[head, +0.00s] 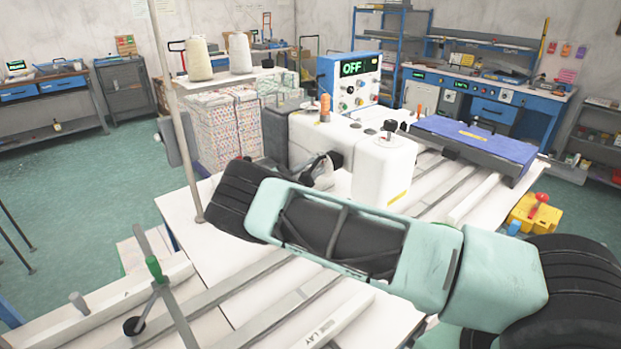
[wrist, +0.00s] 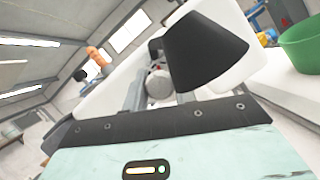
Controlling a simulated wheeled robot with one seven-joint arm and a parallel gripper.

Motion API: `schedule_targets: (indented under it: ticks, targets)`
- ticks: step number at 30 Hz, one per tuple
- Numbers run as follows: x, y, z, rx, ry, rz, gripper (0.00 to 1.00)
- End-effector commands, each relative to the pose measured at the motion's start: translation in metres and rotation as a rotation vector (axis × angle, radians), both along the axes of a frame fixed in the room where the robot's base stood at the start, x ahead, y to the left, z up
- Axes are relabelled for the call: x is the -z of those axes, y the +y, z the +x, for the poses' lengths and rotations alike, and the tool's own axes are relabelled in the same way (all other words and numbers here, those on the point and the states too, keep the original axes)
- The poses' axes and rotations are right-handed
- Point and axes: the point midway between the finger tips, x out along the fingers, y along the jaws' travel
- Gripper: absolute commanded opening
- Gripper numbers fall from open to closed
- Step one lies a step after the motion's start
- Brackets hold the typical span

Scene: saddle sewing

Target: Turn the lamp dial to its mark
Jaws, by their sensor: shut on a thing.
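In the wrist view a small grey round knob, seemingly the lamp dial (wrist: 158,88), sits on the white sewing machine (wrist: 125,80). My gripper (wrist: 159,96) is shut on it, a grey finger showing on each side. A black tapered part (wrist: 207,50), perhaps the lamp's shade, stands close above and right of it and covers part of the view. The dial's mark cannot be made out. In the head view the white machine (head: 384,168) stands behind my mint-green arm, and my gripper is hard to make out among dark parts beside it.
A control box (head: 350,82) reading OFF stands behind the machine. A blue pad (head: 470,137) lies to its right. An orange spool (head: 325,103) stands on the machine. Stacked patterned cloth (head: 222,130) and a thin pole (head: 178,110) are to its left. A green bowl (wrist: 302,45) is at right in the wrist view.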

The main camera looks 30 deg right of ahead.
Motion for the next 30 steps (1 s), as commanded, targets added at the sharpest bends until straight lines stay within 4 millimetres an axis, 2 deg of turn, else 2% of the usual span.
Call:
schedule_targets:
  ticks: [10, 11, 12, 13, 23, 26, 30]
  targets:
    - [0.001, 0.001, -0.001, 0.000, 0.032, -0.004, 0.04]
    - [0.001, 0.001, -0.001, 0.000, 0.032, -0.003, 0.32]
    - [0.001, 0.001, -0.001, 0.000, 0.032, -0.003, 0.44]
    - [0.001, 0.001, -0.001, 0.000, 0.031, -0.004, 0.49]
    - [0.002, 0.003, 0.000, -0.001, 0.029, -0.004, 0.49]
    - [0.007, 0.011, 0.000, -0.001, 0.029, -0.004, 0.49]
    - [0.019, 0.035, 0.000, -0.004, 0.028, -0.003, 0.49]
